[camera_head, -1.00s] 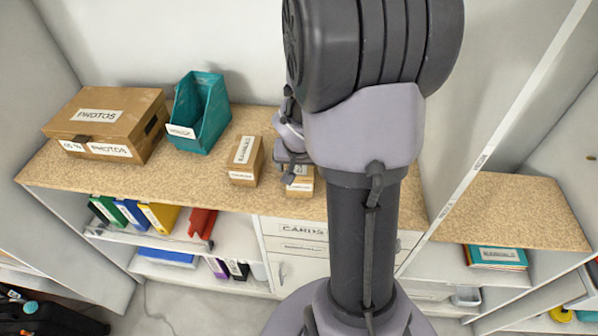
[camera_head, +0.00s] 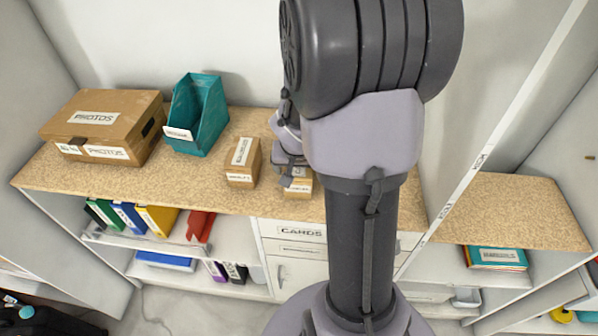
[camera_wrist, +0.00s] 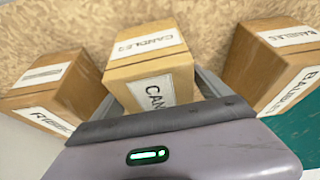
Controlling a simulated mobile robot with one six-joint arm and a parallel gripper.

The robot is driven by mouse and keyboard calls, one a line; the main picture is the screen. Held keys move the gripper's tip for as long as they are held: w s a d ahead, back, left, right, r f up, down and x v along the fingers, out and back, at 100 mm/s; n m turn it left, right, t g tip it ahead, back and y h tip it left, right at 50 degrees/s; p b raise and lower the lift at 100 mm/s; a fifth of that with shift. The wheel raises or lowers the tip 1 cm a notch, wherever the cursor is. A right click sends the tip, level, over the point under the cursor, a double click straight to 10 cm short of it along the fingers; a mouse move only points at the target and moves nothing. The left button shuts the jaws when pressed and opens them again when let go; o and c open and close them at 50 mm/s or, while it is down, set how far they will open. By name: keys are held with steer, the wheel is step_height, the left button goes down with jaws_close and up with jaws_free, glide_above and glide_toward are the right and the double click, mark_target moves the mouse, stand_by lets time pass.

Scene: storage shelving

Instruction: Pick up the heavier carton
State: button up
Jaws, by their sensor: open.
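Several small brown cartons with white labels stand on the speckled worktop. In the wrist view, the middle carton (camera_wrist: 150,62), with a top label that seems to read CANDLES, lies between the fingers of my open gripper (camera_wrist: 155,92). A left carton (camera_wrist: 50,85) and a right carton (camera_wrist: 275,65) stand apart on either side. In the head view, my gripper (camera_head: 290,162) is over a carton (camera_head: 299,186) partly hidden by it. Another carton (camera_head: 242,162) stands left of it. My arm hides the worktop farther right. The weights cannot be told by sight.
A teal bin (camera_head: 196,115) and a large PHOTOS box (camera_head: 104,127) stand left on the worktop (camera_head: 190,185). Bare worktop lies in front of them. A white divider (camera_head: 470,180) rises right of my arm.

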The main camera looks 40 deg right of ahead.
jaws_close()
steer(key=shift+r, duration=0.15)
step_height(320, 180, up, 10)
steer(key=p, duration=0.6)
steer(key=shift+r, duration=0.15)
